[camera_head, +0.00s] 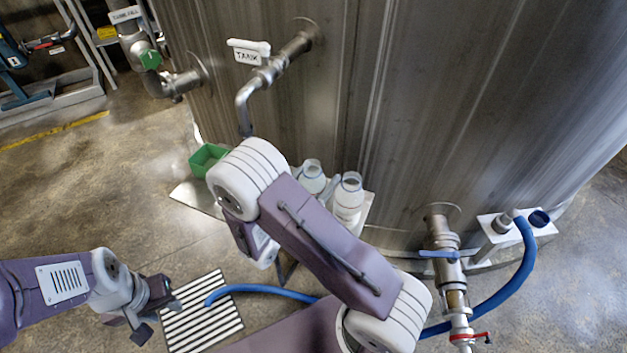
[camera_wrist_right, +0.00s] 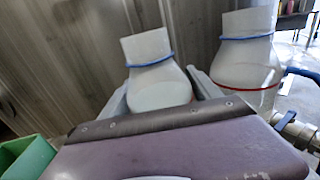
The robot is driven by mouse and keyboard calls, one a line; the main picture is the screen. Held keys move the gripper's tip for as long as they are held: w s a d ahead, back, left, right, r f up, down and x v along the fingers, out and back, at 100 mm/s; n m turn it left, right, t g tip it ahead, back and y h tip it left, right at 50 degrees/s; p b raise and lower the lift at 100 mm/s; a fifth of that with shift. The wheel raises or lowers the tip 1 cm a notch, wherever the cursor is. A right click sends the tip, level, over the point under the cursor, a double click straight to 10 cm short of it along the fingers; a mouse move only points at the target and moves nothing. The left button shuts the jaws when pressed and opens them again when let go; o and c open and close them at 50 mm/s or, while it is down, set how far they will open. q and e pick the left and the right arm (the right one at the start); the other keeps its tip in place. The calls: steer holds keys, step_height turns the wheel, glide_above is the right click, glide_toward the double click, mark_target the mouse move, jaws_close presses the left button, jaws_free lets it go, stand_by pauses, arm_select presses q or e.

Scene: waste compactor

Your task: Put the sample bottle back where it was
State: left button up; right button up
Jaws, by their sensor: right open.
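Two white bottles with blue neck rings stand side by side against the tank; I cannot tell which is the sample bottle. The left bottle (camera_head: 313,180) also shows in the right wrist view (camera_wrist_right: 158,85). The right bottle (camera_head: 349,198), with a red line around its body, also shows in the wrist view (camera_wrist_right: 245,62). My right gripper (camera_wrist_right: 163,92) is open, its fingers on either side of the left bottle. In the head view my arm hides this gripper and part of that bottle. My left gripper (camera_head: 157,312) is open and empty, low at left, away from the bottles.
The bottles stand on a pale shelf (camera_head: 364,212) at the tank's foot. A green bin (camera_head: 205,160) is left of them. A valve pipe (camera_head: 446,262) and blue hose (camera_head: 505,290) are at right. A striped floor grate (camera_head: 205,325) lies beside my left gripper.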

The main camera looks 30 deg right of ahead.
steer(key=p+v, duration=0.1)
steer(key=v, duration=1.1)
steer(key=shift+a, duration=0.1)
